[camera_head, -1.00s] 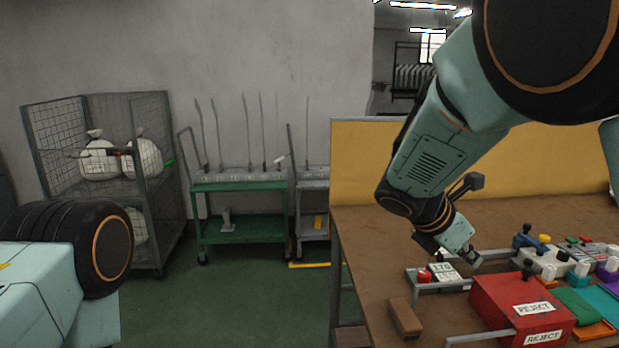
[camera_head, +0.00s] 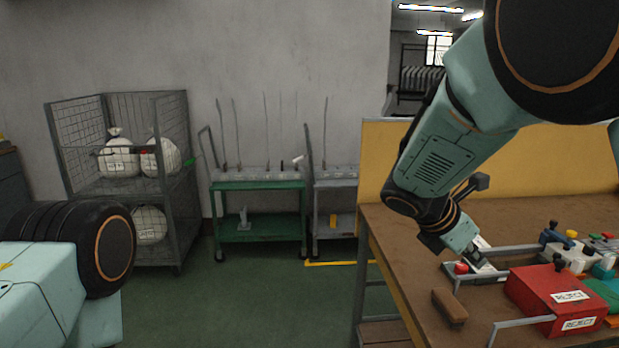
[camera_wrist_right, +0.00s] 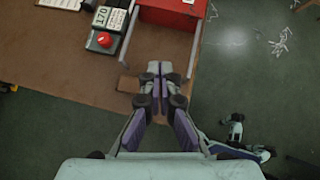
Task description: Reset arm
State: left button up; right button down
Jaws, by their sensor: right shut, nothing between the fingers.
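My right arm comes in from the upper right of the head view and reaches down over the brown workbench (camera_head: 500,230). My right gripper (camera_head: 474,256) shows above the bench near a small panel with a red button (camera_head: 461,267). In the right wrist view the right gripper (camera_wrist_right: 160,72) has its fingers together with nothing between them, above the bench edge. My left arm shows only in part at the lower left of the head view; its gripper is out of view.
A red REJECT box (camera_head: 530,292) and a brown block (camera_head: 450,307) sit on the bench. A green cart (camera_head: 258,186) and a wire cage (camera_head: 175,205) with white sacks (camera_head: 118,158) stand by the wall. Green floor between cage and bench is clear.

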jog(key=s+a+f+m+t+y, duration=0.1)
jog(key=s+a+f+m+y, duration=0.1)
jog(key=a+f+m+y, duration=0.3)
jog(key=s+a+f+m+y, duration=0.1)
jog(key=s+f+m, duration=0.15)
jog(key=f, duration=0.45)
jog(key=s+a+f+m+t+y, duration=0.1)
jog(key=a+f+m+y, duration=0.25)
jog(key=f, duration=0.25)
jog(key=s+d+f+m+g, duration=0.1)
jog(key=s+f+m, duration=0.2)
jog(key=s, duration=0.7)
jog(key=s+d+f+m+g, duration=0.1)
jog(key=s+f+m+g, duration=0.1)
jog(key=s+f+m, duration=0.2)
jog(key=s+d+f+m+g, duration=0.1)
jog(key=s+f+m, duration=0.2)
jog(key=s+f, duration=0.5)
jog(key=s, duration=0.9)
jog(key=shift+s+d+f+m+g+h, duration=0.2)
jog(key=shift+s+f+m+g+h, duration=0.1)
jog(key=shift+s+m+h, duration=0.1)
